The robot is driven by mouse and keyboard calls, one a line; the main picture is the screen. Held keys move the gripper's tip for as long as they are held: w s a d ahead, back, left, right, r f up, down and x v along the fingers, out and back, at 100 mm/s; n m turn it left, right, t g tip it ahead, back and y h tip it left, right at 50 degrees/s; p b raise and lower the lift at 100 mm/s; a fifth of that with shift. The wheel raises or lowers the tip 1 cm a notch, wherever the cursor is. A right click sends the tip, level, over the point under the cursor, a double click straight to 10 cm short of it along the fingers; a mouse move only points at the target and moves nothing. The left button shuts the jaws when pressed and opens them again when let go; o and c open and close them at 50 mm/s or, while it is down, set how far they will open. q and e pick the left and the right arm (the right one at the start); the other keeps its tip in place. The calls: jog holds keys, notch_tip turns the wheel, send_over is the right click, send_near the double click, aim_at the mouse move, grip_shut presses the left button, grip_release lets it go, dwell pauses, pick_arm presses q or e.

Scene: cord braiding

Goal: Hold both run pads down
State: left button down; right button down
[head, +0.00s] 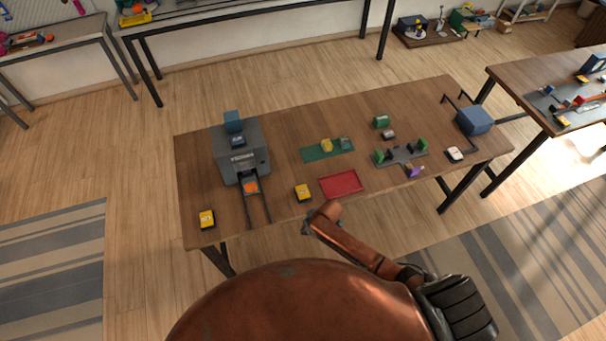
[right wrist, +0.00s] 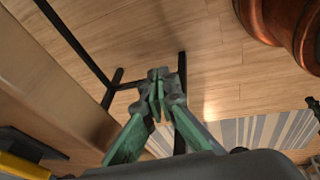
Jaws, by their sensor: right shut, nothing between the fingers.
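Two yellow pads with dark bases, which look like the run pads, sit on the wooden table on either side of the grey machine's chute. The left one (head: 206,219) is near the table's front left corner, and the right one (head: 303,192) is beside the red tray. My right gripper (head: 308,226) is at the table's front edge, just in front of the right pad and apart from it. In the right wrist view its green fingers (right wrist: 160,105) are shut and empty. A yellow and dark pad edge (right wrist: 22,166) shows there at lower left. My left gripper is not in view.
The grey machine (head: 240,152) stands behind the pads, with an orange piece (head: 251,187) in its chute. A red tray (head: 341,184), a green mat (head: 312,155) and a grey fixture (head: 402,156) lie to the right. The table's front left is mostly clear.

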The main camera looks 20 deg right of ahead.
jog(key=w+a+r+n+g+p, duration=0.1)
jog(key=a+r+n, duration=0.2)
jog(key=r+n, duration=0.3)
jog(key=a+r+n+g+p, duration=0.1)
jog(key=a+r+n, duration=0.25)
jog(key=r, duration=0.45)
jog(key=w+n, duration=0.1)
jog(key=w+d+r+n+h, duration=0.1)
jog(key=w+n, duration=0.1)
jog(key=w+d+n, duration=0.1)
jog(key=shift+w+d+r, duration=0.15)
jog(key=shift+w+r, duration=0.15)
jog(key=shift+r, duration=0.1)
jog(key=w+d+r+n+h, duration=0.2)
jog(key=w+d+r+n, duration=0.3)
jog(key=w+d+n, duration=0.15)
jog(key=shift+m+g, duration=0.3)
jog(key=shift+m, duration=0.2)
jog(key=f+b, duration=0.1)
jog(key=f, duration=0.1)
jog(key=f+b, duration=0.1)
jog(key=b, duration=0.1)
jog(key=f+b, duration=0.1)
jog(key=f, duration=0.1)
jog(key=shift+w+d+f+b, duration=0.25)
jog(key=shift+d+f+b, duration=0.05)
jog(key=shift+d, duration=0.1)
jog(key=shift+r, duration=0.25)
